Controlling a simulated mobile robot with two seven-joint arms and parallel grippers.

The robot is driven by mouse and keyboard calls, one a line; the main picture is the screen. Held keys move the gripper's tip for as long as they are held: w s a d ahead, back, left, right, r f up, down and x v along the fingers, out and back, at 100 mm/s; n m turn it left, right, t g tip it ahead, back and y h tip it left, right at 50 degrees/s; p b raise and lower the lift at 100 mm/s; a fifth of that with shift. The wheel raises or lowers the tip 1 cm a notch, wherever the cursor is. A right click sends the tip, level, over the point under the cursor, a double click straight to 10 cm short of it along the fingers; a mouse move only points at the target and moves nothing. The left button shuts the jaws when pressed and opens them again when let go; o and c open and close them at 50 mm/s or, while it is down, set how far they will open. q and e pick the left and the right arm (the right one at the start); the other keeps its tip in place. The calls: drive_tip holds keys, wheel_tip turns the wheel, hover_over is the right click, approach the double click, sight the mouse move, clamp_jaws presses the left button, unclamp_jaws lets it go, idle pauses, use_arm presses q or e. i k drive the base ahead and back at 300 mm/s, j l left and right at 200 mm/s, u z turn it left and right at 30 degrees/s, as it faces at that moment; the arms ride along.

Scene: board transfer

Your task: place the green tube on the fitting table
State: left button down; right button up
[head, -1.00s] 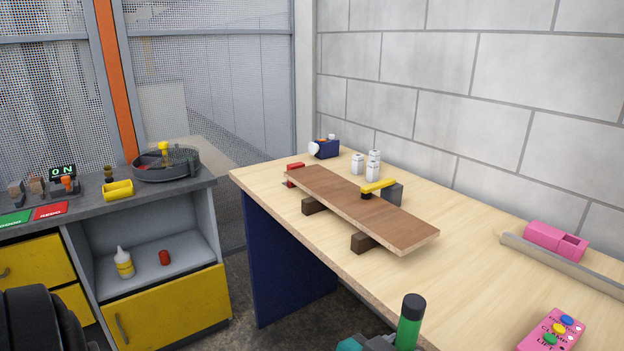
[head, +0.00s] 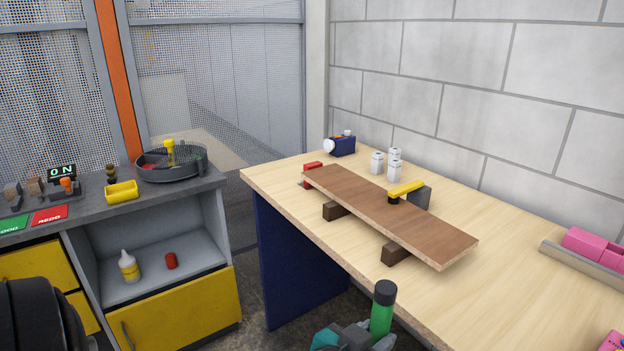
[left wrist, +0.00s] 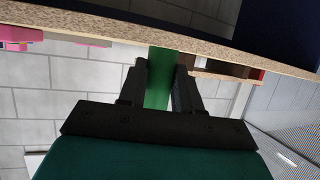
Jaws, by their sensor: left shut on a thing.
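The green tube (head: 381,312) has a black cap and stands upright at the bottom of the head view. My left gripper (head: 376,338) is shut on its lower part, just in front of the table's near edge. In the left wrist view the tube (left wrist: 160,78) shows between the two dark fingers of my left gripper (left wrist: 160,90). The wooden table (head: 300,200) carries a brown board (head: 390,215) on dark blocks. I cannot tell from its looks whether this is the fitting table. My right gripper is not in view.
A yellow-topped clamp (head: 406,187) sits at the board. A grey workbench (head: 75,198) with a round tray (head: 172,165) is at left.

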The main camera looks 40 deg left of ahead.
sight(286, 173)
drive_tip(key=i+j, duration=0.1)
drive_tip(key=j, duration=0.35)
drive_tip(key=i+j, duration=0.1)
drive_tip(key=j, duration=0.35)
drive_tip(key=i+j, duration=0.15)
drive_tip(key=j, duration=0.35)
drive_tip(key=i+j+u, duration=0.1)
drive_tip(key=j, duration=0.35)
drive_tip(key=i+j, duration=0.1)
drive_tip(key=j, duration=0.35)
